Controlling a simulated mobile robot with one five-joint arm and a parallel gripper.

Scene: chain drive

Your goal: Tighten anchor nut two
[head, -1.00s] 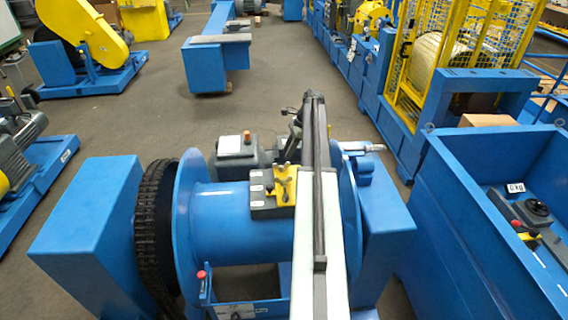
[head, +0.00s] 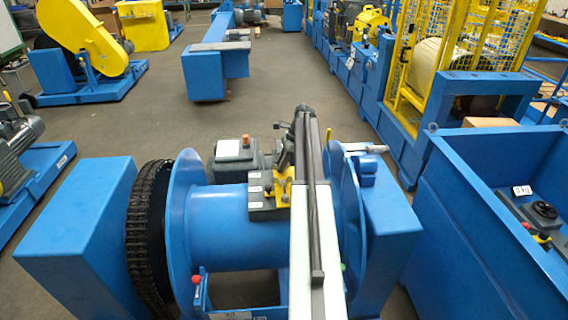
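My arm reaches forward over a blue drum (head: 218,225), and my gripper (head: 290,150) is at its far end beyond the drum, small and dark. Its fingers are not clear, so I cannot tell whether it is open or shut or what it touches. A dark block (head: 265,205) with a yellow part (head: 286,186) sits on the drum, partly behind my arm. A silver rod or bolt (head: 365,148) sticks out at the top of the right flange (head: 344,185). I cannot make out which part is anchor nut two.
A black chain (head: 146,235) runs around the drum's left side, next to a blue housing (head: 75,225). A grey motor box (head: 235,155) stands behind the drum. A deep blue bin (head: 470,220) is at right. The floor (head: 280,110) beyond is open.

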